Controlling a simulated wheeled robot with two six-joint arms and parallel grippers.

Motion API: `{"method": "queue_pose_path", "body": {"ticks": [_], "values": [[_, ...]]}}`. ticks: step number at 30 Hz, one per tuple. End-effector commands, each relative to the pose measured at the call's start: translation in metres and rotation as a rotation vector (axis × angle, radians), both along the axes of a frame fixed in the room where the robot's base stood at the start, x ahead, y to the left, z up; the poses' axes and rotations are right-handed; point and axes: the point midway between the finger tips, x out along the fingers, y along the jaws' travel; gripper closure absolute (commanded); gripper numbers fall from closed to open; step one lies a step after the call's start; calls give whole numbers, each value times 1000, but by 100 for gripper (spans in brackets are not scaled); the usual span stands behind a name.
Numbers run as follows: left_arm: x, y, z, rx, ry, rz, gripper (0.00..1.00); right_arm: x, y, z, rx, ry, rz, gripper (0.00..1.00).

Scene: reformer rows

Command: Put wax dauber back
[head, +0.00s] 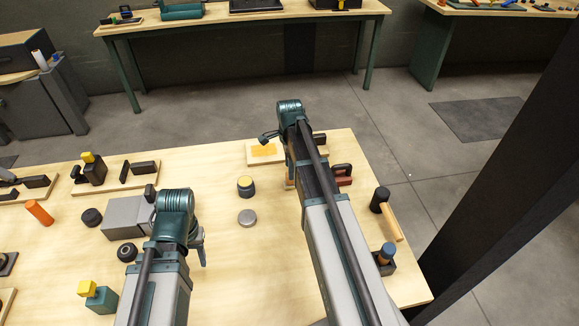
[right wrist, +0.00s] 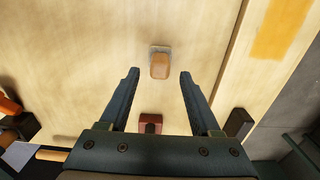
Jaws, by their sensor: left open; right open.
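A small tan block on a pale grey base, perhaps the wax dauber (right wrist: 160,65), lies on the table in the right wrist view. I cannot tell for sure that it is the dauber. My right gripper (right wrist: 159,74) is open, with its fingertips on either side of that block in the picture and nothing held. In the head view my right arm hides most of this spot. My left gripper (head: 200,247) is open over the table's middle, mostly hidden by its own arm. A dark jar with yellow content (head: 245,187) stands between the arms.
A grey disc (head: 247,218) lies near the jar. A board with an orange patch (head: 264,151) lies at the far edge. A red-brown block (right wrist: 150,123) is close to my right gripper. A dark holder with a blue-topped piece (head: 386,254) stands at the right.

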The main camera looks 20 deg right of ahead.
Motion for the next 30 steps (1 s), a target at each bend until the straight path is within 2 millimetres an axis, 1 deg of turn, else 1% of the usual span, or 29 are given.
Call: {"method": "queue_pose_path", "body": {"ticks": [1, 9, 12, 17, 21, 23, 26, 29, 30], "values": [[0, 0, 17, 0, 0, 0, 50, 0, 0, 17, 0, 0, 0, 36], [0, 0, 58, 0, 0, 0, 50, 0, 0, 58, 0, 0, 0, 36], [0, 0, 70, 0, 0, 0, 50, 0, 0, 70, 0, 0, 0, 36], [0, 0, 80, 0, 0, 0, 50, 0, 0, 80, 0, 0, 0, 36], [0, 0, 81, 0, 0, 0, 50, 0, 0, 81, 0, 0, 1, 36], [0, 0, 80, 0, 0, 0, 50, -2, 4, 80, -1, 1, 20, 36], [0, 0, 80, 0, 0, 0, 50, -13, 28, 80, -5, 6, 151, 36], [0, 0, 80, 0, 0, 0, 50, -38, 73, 80, -13, 18, 434, 36], [0, 0, 80, 0, 0, 0, 50, -50, 94, 80, -18, 24, 579, 36]]}}
